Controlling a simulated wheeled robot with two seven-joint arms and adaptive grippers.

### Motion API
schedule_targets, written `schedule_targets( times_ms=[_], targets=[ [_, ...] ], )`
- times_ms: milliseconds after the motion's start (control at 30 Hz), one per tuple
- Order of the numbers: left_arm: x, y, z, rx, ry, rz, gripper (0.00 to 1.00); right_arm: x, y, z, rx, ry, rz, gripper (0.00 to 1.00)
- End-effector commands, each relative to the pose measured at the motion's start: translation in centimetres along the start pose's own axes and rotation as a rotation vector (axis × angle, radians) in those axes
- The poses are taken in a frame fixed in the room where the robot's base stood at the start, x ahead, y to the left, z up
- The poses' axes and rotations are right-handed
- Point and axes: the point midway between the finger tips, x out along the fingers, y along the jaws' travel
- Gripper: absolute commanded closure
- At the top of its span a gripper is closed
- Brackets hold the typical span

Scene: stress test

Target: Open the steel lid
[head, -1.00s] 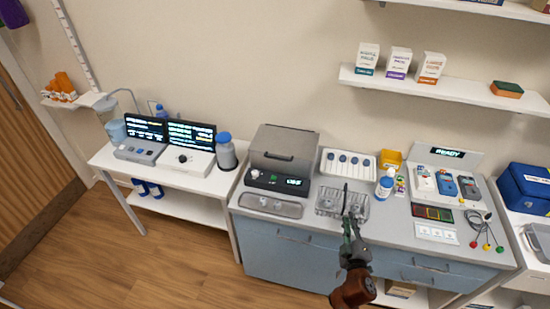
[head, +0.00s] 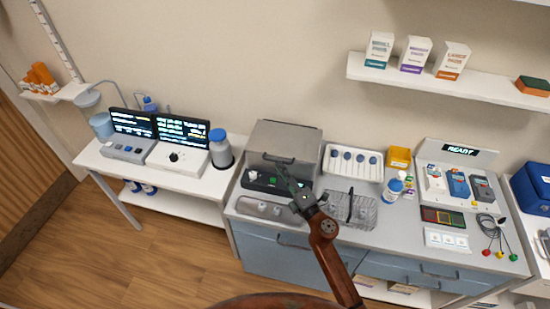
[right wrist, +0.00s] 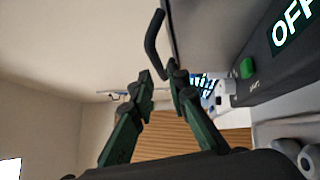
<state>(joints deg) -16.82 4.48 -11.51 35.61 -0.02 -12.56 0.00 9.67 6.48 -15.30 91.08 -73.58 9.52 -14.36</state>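The steel lid (head: 297,137) is a grey box-shaped cover on a dark-fronted device (head: 262,181) on the counter, and it looks closed. Its dark bar handle (right wrist: 153,46) shows in the right wrist view beside the lid's grey face (right wrist: 205,28). My right gripper (head: 284,171) is at the lid's front, covering part of the device's front panel. In the right wrist view its two fingers (right wrist: 161,77) stand apart, with the near end of the handle at or between their tips. I cannot tell whether they touch it. My left gripper is out of view.
A wire basket (head: 367,216) and a tray of blue-topped items (head: 352,161) are right of the device. A steel tray (head: 258,209) lies in front. A panel with a green button (right wrist: 247,68) and "OFF" display is close to my right gripper.

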Motion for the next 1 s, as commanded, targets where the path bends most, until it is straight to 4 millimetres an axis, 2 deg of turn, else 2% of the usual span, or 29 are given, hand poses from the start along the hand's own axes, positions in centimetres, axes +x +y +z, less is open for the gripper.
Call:
schedule_targets(
  times_ms=[33,133,233,333,633,700,900,1000],
  targets=[
    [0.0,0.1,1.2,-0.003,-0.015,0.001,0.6,1.0,0.1,0.0,0.001,-0.001,0.002,0.85],
    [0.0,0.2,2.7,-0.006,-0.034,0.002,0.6,2.5,0.1,0.1,0.002,-0.001,0.002,0.85],
    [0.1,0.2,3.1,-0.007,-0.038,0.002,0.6,3.8,0.0,0.1,0.003,-0.002,0.002,0.85],
    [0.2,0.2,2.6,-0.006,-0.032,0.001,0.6,4.5,-0.1,0.2,0.002,-0.004,0.0,0.85],
    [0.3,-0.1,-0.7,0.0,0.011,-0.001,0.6,5.0,0.0,0.2,0.002,-0.005,0.0,0.85],
    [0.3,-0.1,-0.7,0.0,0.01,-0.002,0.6,5.0,0.0,0.2,0.002,-0.005,0.0,0.86],
    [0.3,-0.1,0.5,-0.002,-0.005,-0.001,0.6,5.0,0.0,0.2,0.002,-0.005,0.0,1.0],
    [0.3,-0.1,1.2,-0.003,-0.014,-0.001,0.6,5.0,0.0,0.2,0.002,-0.005,0.0,1.0]
  ],
)
